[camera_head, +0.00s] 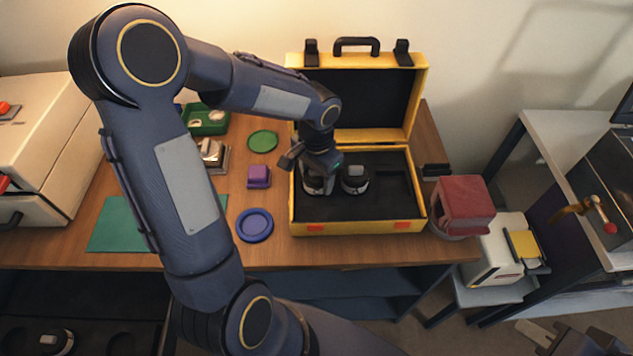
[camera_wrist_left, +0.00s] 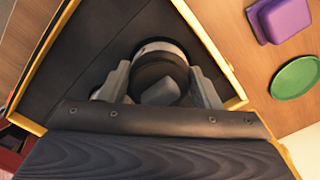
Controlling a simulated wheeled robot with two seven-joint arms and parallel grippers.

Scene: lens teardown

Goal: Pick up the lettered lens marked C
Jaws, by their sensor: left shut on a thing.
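My left gripper (camera_head: 318,165) reaches down into the left part of the open yellow case (camera_head: 360,226). It is shut on a dark round lens (camera_head: 313,187) with a silver band. In the left wrist view the two grey fingers stand on either side of this lens (camera_wrist_left: 160,66). A second dark lens with a silver band (camera_head: 355,180) sits just right of it in the case. No letter can be read on either lens. Part of my right gripper (camera_head: 560,340) shows at the bottom right edge, away from the case; its fingers are not clear.
The case lid (camera_head: 352,97) stands open behind. Left of the case lie a purple block (camera_head: 259,176), a blue dish (camera_head: 255,225), a green disc (camera_head: 263,141), a green tray (camera_head: 208,121) and a green mat (camera_head: 118,228). A red-lidded bin (camera_head: 464,200) stands at right.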

